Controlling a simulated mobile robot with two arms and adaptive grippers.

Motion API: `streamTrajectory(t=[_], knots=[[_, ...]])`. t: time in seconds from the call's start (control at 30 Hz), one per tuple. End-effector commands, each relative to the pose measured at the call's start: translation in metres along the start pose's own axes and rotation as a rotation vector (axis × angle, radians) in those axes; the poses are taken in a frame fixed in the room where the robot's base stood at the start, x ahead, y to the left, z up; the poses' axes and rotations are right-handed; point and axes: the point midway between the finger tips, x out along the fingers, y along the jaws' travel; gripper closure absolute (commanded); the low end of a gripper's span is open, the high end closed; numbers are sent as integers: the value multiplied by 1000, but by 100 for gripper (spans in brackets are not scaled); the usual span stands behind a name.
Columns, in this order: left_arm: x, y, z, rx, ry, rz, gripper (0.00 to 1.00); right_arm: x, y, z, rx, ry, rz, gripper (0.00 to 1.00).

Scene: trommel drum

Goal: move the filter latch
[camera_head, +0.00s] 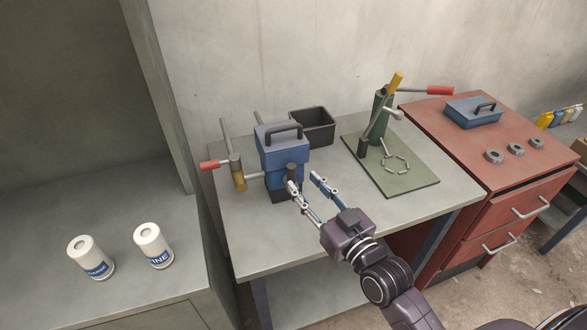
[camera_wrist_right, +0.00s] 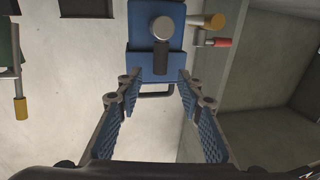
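The blue filter box (camera_head: 282,150) stands on the grey table, with a dark handle (camera_head: 284,128) on its top. A dark round-ended part (camera_head: 291,172) sticks out of its front; it also shows in the right wrist view as a grey cap on a dark stem (camera_wrist_right: 161,55). I cannot tell for sure whether this is the latch. My right gripper (camera_head: 305,183) is open and empty just in front of the box, its fingers apart. In the right wrist view the fingers (camera_wrist_right: 158,80) point at the box (camera_wrist_right: 145,66). My left gripper is not in view.
A red-ended lever (camera_head: 215,164) with a yellow part (camera_head: 239,180) stands left of the box. A dark open bin (camera_head: 314,125) is behind it. A green press (camera_head: 380,118) stands on a plate (camera_head: 410,186) to the right. The table's front is clear.

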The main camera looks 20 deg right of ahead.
Motion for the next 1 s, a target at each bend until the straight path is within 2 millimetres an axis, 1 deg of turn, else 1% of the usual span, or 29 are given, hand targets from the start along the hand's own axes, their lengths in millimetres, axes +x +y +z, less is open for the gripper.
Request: streamTrajectory(t=[0.03,0.1,0.2,0.33,0.53,0.6,0.7,0.77,1.0], knots=[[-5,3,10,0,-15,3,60,10,0,-3,2,2,0,66],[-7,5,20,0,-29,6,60,20,0,-3,2,2,0,66],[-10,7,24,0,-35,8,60,34,0,-2,1,0,0,66],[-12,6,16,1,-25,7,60,46,0,-1,2,1,-1,66],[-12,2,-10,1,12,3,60,51,-1,0,1,-1,-2,66],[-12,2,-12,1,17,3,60,51,-1,1,1,-1,-2,66],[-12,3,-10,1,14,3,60,51,0,0,1,-1,-2,66],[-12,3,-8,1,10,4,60,51,0,0,1,-1,-2,71],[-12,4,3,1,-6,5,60,51,0,0,1,-1,-2,97]])
